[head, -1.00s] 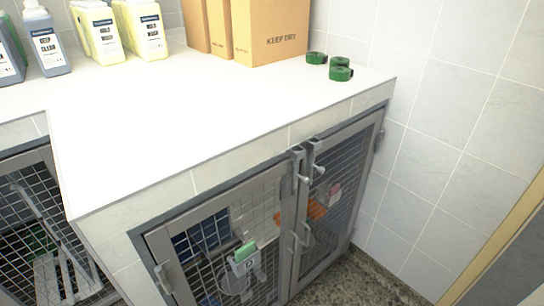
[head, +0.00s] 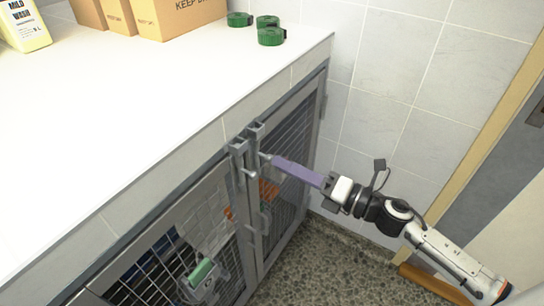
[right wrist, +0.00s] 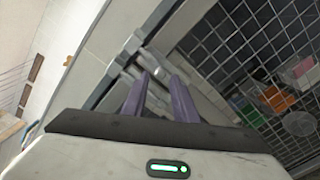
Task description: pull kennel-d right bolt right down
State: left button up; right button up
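Two grey-framed mesh kennel doors meet under the white counter. At the top of their meeting edges are two metal bolts, the left bolt (head: 239,152) and the right bolt (head: 256,132). Both stand at the top, close to the upper frame. My right gripper (head: 268,158) reaches in from the right, its purple fingers pointing at the right bolt's small handle. In the right wrist view the two fingers (right wrist: 160,80) are apart, with the bolt metalwork (right wrist: 138,62) just beyond their tips. Whether they touch it I cannot tell.
The white counter (head: 130,110) overhangs the doors and holds cardboard boxes (head: 175,15), green tape rolls (head: 270,36) and a yellow bottle (head: 24,25). A tiled wall (head: 400,80) stands on the right. The pebbled floor (head: 320,265) is clear in front.

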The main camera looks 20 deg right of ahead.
jog(key=shift+x, duration=2.2)
grip_shut()
